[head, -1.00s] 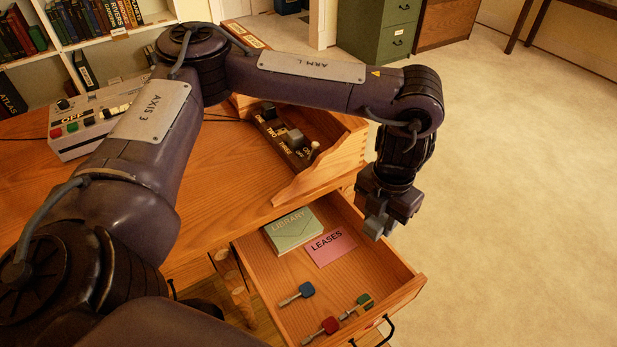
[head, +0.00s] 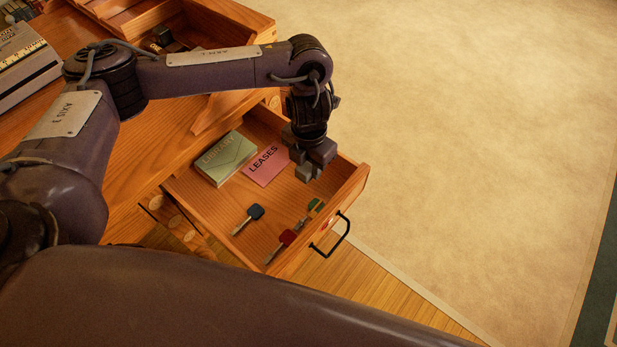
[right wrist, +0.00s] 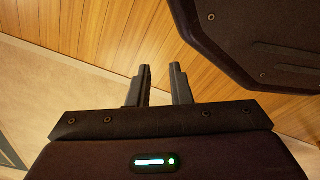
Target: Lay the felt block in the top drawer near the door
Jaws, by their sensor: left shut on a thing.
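My left gripper (head: 309,168) is over the right back part of an open wooden drawer (head: 272,206). It points down and is shut on a small grey block, which I take for the felt block (head: 307,174). The block is hard to tell apart from the grey fingers, and I cannot tell whether it touches the drawer floor. My right gripper (right wrist: 160,90) shows in the right wrist view. Its two dark fingers stand apart with nothing between them, above wooden flooring.
The drawer's front has a black handle (head: 335,240). The floor beyond is clear.

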